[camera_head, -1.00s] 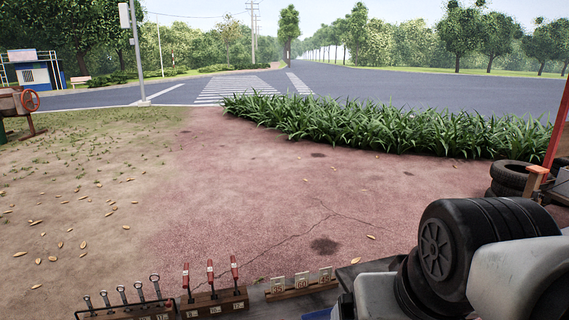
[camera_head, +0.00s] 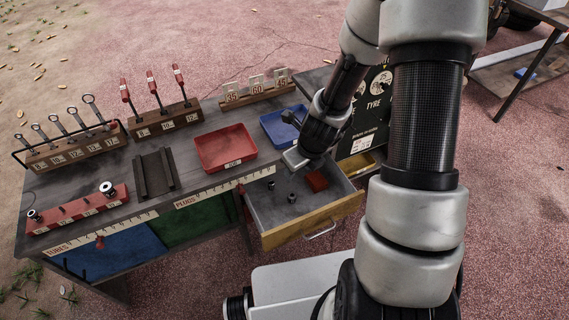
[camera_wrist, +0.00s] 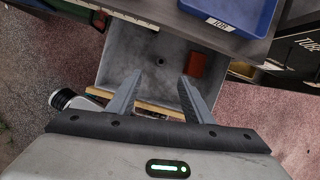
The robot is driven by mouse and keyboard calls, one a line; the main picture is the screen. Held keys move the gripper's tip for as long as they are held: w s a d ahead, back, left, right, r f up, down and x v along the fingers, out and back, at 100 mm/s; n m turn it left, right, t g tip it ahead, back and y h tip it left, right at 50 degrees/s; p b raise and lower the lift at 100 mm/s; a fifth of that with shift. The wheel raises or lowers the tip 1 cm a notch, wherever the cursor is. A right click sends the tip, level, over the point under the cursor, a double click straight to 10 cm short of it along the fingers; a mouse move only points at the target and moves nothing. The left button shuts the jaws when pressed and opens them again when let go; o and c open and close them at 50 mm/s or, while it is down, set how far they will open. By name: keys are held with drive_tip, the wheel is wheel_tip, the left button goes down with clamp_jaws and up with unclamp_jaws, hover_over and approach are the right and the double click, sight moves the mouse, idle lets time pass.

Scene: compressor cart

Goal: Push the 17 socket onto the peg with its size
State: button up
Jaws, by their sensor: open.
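The open drawer (camera_head: 335,222) under the bench holds two small dark sockets, one nearer the middle (camera_head: 271,185) and one further forward (camera_head: 292,197). I cannot read a size on either. The red peg rail (camera_head: 78,209) lies at the bench's front left; a silver socket-like piece (camera_head: 108,188) is at its right end and a darker one (camera_head: 33,214) at its left. My gripper (camera_head: 293,160) is over the drawer's back part, open and empty. In the wrist view its fingers (camera_wrist: 160,76) point into the drawer, with one dark socket (camera_wrist: 160,60) beyond their gap.
A red block (camera_head: 316,181) lies in the drawer. A red tray (camera_head: 226,148) and a blue tray (camera_head: 283,127) sit on the bench near my arm. A dark grooved block (camera_head: 154,174) stands between rail and red tray.

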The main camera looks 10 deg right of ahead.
wheel_tip(320, 180, down, 5)
drive_tip(key=m, duration=0.2)
drive_tip(key=b, duration=0.3)
approach(293, 195)
drive_tip(key=a+f, duration=0.1)
drive_tip(key=shift+b+x, duration=1.05)
drive_tip(key=shift+x, duration=2.15)
drive_tip(key=shift+s+d, duration=0.1)
drive_tip(key=shift+d, duration=0.1)
clamp_jaws()
